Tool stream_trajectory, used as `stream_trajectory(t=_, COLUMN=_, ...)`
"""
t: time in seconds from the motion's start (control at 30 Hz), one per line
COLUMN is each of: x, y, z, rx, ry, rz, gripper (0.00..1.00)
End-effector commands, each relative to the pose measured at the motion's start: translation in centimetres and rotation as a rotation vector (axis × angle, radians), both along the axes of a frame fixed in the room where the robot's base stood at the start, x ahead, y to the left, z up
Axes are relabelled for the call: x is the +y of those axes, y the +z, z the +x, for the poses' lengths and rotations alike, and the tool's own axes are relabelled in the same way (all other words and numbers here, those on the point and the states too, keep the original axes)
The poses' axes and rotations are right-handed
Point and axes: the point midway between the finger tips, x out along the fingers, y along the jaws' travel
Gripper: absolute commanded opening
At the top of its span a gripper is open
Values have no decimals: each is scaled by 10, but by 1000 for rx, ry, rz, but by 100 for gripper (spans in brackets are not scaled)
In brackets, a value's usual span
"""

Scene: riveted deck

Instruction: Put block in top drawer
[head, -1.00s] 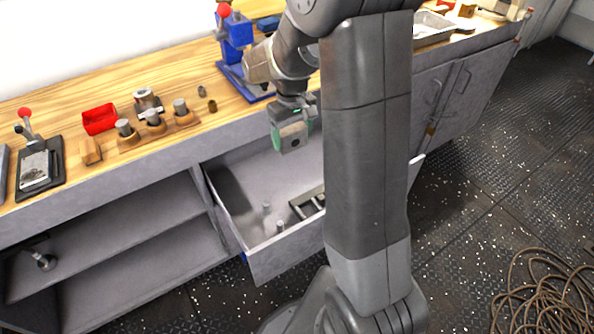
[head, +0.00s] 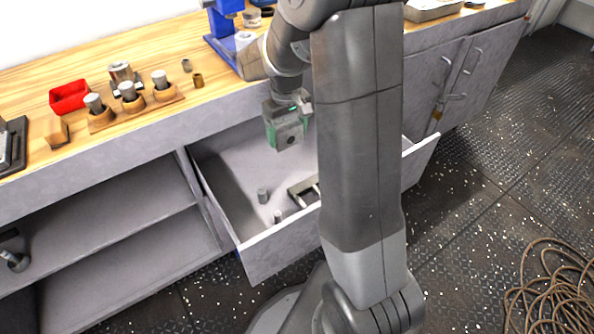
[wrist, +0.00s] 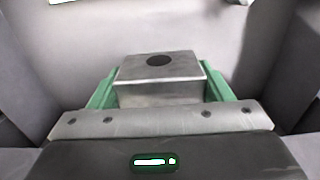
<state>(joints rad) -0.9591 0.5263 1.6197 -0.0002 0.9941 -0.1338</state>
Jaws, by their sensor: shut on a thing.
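The block is a grey metal piece with a dark round hole in one face; it shows in the wrist view (wrist: 160,78) and in the head view (head: 289,136). My gripper (head: 285,130) is shut on it, with green fingers (wrist: 158,98) on both sides. The top drawer (head: 262,246) is pulled open under the bench. My gripper holds the block over the drawer, toward its back; its exact height above the drawer floor I cannot tell. My arm column hides the drawer's right part.
In the drawer are small metal cylinders (head: 262,195) and a slotted metal piece (head: 304,190). On the wooden bench top stand a red bin (head: 69,97), a holder with cylinders (head: 130,104) and a blue press (head: 222,25). A cable coil (head: 556,290) lies on the floor.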

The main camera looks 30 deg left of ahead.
Motion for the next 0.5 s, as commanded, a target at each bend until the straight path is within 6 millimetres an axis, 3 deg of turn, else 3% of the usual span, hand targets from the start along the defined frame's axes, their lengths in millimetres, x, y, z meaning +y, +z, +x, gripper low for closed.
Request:
stream_trajectory(t=0.2, x=-1, y=-43, z=0, rx=2, ry=0, rz=-4, gripper=36)
stream_trajectory(t=0.5, x=0, y=-69, z=0, rx=1, ry=0, rz=-2, gripper=36)
